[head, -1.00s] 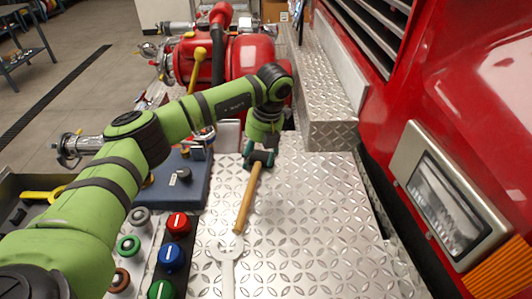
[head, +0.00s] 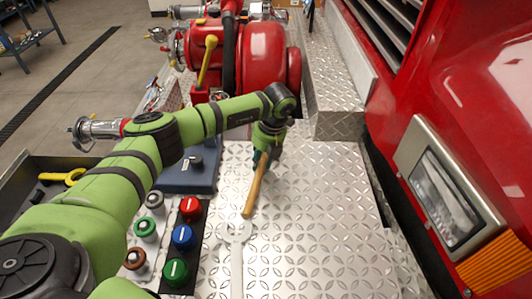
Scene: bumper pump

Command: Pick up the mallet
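The mallet (head: 254,191) lies on the diamond-plate deck (head: 320,220). Its wooden handle points toward me, a little to the left. Its head is hidden or cannot be made out at the far end, where my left gripper is. My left gripper (head: 264,157) points down at the far end of the handle. Its fingers are small and partly covered, so I cannot tell whether they are open or shut on the mallet. My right gripper is not in view.
A wrench (head: 237,258) lies just nearer than the handle. A panel with red, blue and green knobs (head: 182,237) and a blue box (head: 190,178) are to the left. The red pump (head: 262,58) stands behind; the red truck front (head: 470,90) bounds the right. The deck's right half is clear.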

